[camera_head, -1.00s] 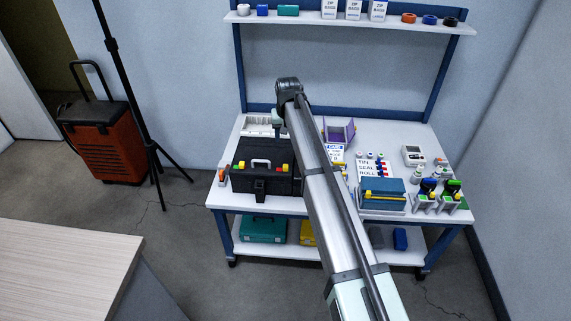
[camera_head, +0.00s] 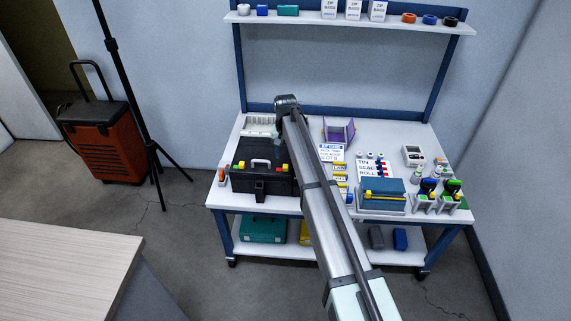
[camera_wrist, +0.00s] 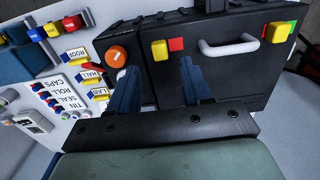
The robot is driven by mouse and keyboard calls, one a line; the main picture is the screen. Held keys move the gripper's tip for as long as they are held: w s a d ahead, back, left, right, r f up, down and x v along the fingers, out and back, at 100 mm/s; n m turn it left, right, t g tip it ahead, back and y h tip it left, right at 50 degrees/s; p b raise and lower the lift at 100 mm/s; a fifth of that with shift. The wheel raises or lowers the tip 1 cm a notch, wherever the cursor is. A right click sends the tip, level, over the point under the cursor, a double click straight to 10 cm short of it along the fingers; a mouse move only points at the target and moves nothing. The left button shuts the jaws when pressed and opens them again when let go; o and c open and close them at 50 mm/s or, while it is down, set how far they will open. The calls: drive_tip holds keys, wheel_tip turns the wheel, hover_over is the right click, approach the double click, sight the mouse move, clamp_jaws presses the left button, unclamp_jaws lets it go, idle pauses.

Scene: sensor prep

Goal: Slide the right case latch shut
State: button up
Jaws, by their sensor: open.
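The black case (camera_head: 262,184) stands on the left of the workbench, its white handle (camera_wrist: 229,47) between two yellow latches. In the wrist view, turned around from the head view, the right latch (camera_wrist: 160,50) is at left, with a red patch beside it on the handle side. The left latch (camera_wrist: 277,32) has a green patch on its outer side. My gripper (camera_wrist: 160,84) is open and empty, its two dark fingers apart over the case near the right latch. I cannot tell whether they touch the case. My arm hides the fingertips in the head view.
A round orange knob (camera_wrist: 117,56) is close to one finger. Small labels and yellow items (camera_head: 340,180) lie right of the case, partly behind my arm. A blue box (camera_head: 382,190) stands farther right. A purple open bin (camera_head: 339,131) is behind.

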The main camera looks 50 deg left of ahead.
sight(286, 166)
drive_tip(key=shift+f, duration=2.9)
clamp_jaws()
